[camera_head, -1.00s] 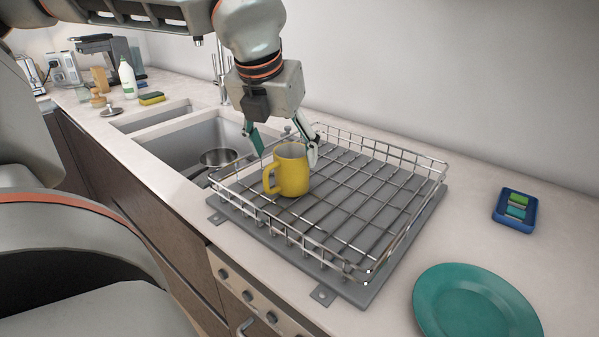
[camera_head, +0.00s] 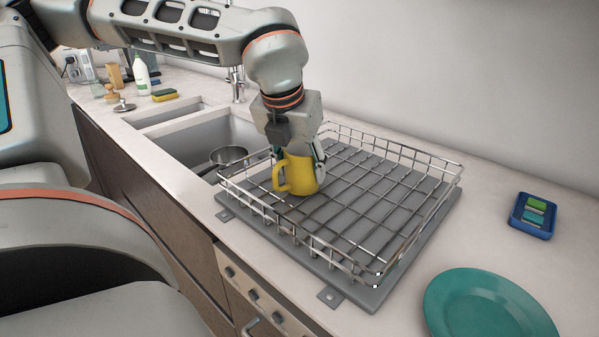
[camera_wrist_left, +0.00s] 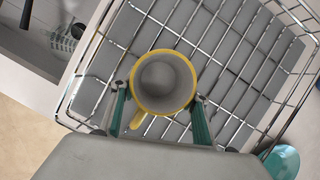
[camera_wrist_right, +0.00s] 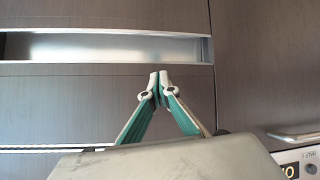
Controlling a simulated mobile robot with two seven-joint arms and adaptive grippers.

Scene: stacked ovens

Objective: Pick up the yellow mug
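The yellow mug (camera_head: 301,176) stands upright in the wire dish rack (camera_head: 375,262), near its back left part, with its handle toward the left front. My left gripper (camera_head: 298,160) is above and around the mug, pointing down. In the left wrist view the mug (camera_wrist_left: 164,55) shows from above, empty, between the two green fingers of my left gripper (camera_wrist_left: 160,95). The fingers are spread on either side of it, and I see no clear squeeze on it. In the right wrist view my right gripper (camera_wrist_right: 160,76) has its fingertips together, with nothing between them.
A sink with a metal pot (camera_head: 228,155) lies left of the rack. A teal plate (camera_head: 485,305) and a blue tray with sponges (camera_head: 532,222) are on the counter at right. Wood-grain cabinet fronts (camera_wrist_right: 70,105) face my right gripper.

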